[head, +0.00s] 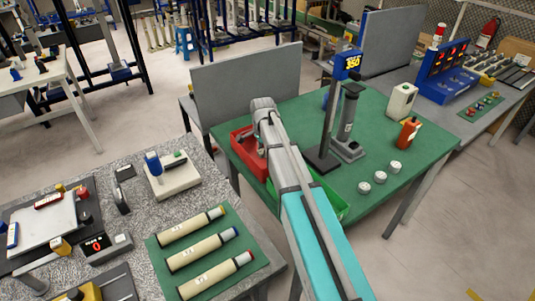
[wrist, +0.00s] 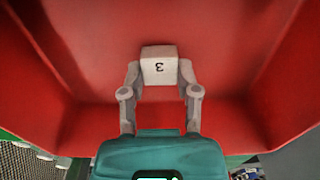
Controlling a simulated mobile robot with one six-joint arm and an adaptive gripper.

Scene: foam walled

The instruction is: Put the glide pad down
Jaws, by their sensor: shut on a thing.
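In the wrist view my gripper (wrist: 160,75) is shut on a small pale block with a dark 3 on it, which I take to be the glide pad (wrist: 158,65). A finger presses on each side of the pad. The red bin (wrist: 230,50) fills the view around and behind it. I cannot tell whether the pad touches the bin. In the head view the red bin (head: 251,167) stands at the left edge of the green table (head: 430,150), beside my arm; the pad cannot be made out there.
A green bin (head: 333,207) stands partly behind my arm. Three white round pieces (head: 379,177), an orange bottle (head: 408,133) and a dark stand (head: 348,130) are on the green table. A grey panel (head: 245,85) rises behind the red bin. A speckled bench (head: 205,185) holds several tubes and tools.

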